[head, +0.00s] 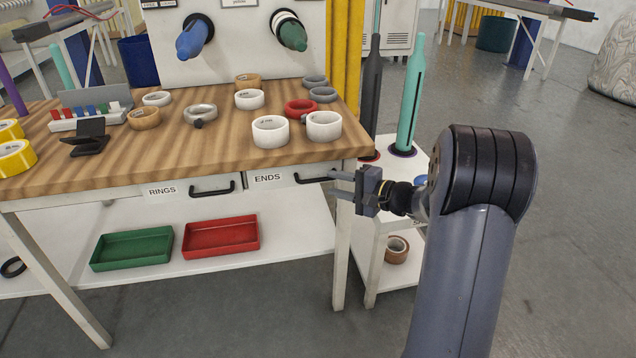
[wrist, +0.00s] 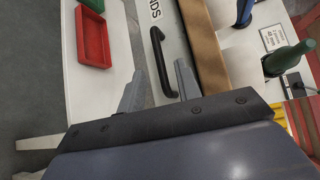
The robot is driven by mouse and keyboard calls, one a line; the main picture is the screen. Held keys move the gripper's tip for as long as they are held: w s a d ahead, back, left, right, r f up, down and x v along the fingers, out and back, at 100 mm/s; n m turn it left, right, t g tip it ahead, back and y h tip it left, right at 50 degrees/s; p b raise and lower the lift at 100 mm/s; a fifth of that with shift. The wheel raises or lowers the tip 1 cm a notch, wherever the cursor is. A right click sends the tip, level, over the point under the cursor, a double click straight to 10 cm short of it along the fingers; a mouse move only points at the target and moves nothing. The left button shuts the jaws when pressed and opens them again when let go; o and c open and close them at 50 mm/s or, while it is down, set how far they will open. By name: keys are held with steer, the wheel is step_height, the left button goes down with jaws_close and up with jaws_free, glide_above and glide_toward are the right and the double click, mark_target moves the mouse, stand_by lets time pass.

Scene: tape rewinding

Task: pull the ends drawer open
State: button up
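The ends drawer (head: 285,184) is a white drawer front under the right side of the wooden worktop, labelled ENDS. It looks shut. Its black bar handle (head: 305,180) sits right of the label, and the handle also shows in the wrist view (wrist: 157,48). My gripper (head: 332,181) is open in front of the drawer at the handle's right end. In the wrist view the two grey fingers (wrist: 161,76) are spread apart, with the near end of the handle between them. Whether a finger touches the handle I cannot tell.
The rings drawer (head: 170,205) is left of it. A green tray (head: 132,248) and a red tray (head: 221,237) lie on the lower shelf. Tape rolls crowd the worktop (head: 215,155). A white stand (head: 385,225) with upright posts is close behind my gripper. Floor in front is clear.

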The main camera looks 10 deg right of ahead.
mark_target(321, 180)
steer(key=x, duration=0.6)
steer(key=shift+b, duration=0.35)
steer(key=shift+c, duration=0.2)
jaws_close()
